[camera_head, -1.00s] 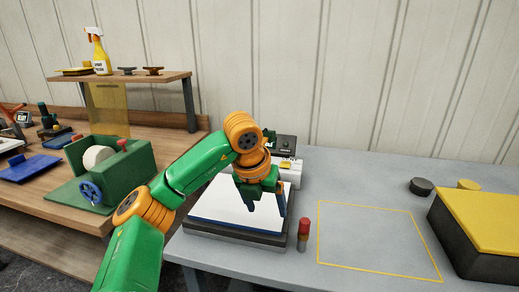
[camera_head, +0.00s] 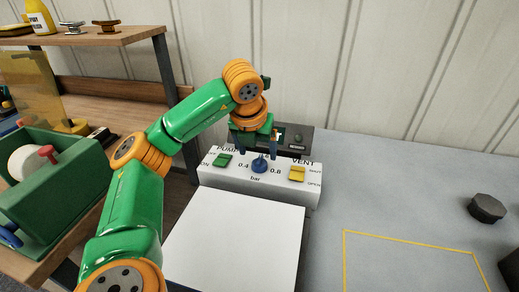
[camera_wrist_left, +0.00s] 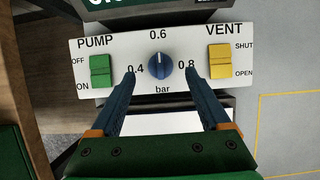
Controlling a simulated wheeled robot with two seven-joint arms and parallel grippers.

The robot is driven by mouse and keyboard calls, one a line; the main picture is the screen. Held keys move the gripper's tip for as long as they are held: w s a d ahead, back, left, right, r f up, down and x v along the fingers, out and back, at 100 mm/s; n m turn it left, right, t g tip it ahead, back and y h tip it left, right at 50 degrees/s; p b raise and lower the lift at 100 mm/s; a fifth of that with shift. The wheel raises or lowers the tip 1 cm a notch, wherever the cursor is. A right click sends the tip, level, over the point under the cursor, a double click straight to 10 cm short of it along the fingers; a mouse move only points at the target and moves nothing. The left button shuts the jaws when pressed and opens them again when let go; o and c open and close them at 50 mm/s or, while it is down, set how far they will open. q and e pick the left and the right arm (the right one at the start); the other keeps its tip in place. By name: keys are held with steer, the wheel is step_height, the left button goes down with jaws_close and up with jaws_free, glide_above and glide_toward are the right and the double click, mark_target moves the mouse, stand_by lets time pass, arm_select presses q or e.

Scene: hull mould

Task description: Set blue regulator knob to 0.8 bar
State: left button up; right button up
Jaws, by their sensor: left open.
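The blue regulator knob (camera_head: 260,165) sits in the middle of the white control panel (camera_head: 224,176) at the back of the table. In the left wrist view the knob (camera_wrist_left: 160,66) stands upright with its ridge and pale mark pointing towards 0.6. The 0.4 mark is on its left and 0.8 on its right. My left gripper (camera_head: 256,149) is open just above and behind the knob in the head view. In the wrist view its blue fingertips (camera_wrist_left: 159,76) lie on either side of the knob, with visible gaps. My right gripper is not in view.
A green PUMP switch (camera_wrist_left: 100,70) and a yellow VENT switch (camera_wrist_left: 221,60) flank the knob. A dark box (camera_head: 298,140) stands behind the panel. A white plate (camera_head: 235,240) lies in front. The table right of the panel is clear up to a dark knob-like piece (camera_head: 487,208).

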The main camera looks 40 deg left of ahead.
mark_target(259, 160)
arm_select(q)
steer(key=x, duration=0.4)
steer(key=shift+s, duration=0.1)
steer(key=shift+w+a+f, duration=0.1)
steer(key=shift+w+f, duration=0.1)
steer(key=shift+f, duration=0.05)
steer(key=shift+s+r, duration=0.15)
steer(key=c, duration=0.4)
jaws_close()
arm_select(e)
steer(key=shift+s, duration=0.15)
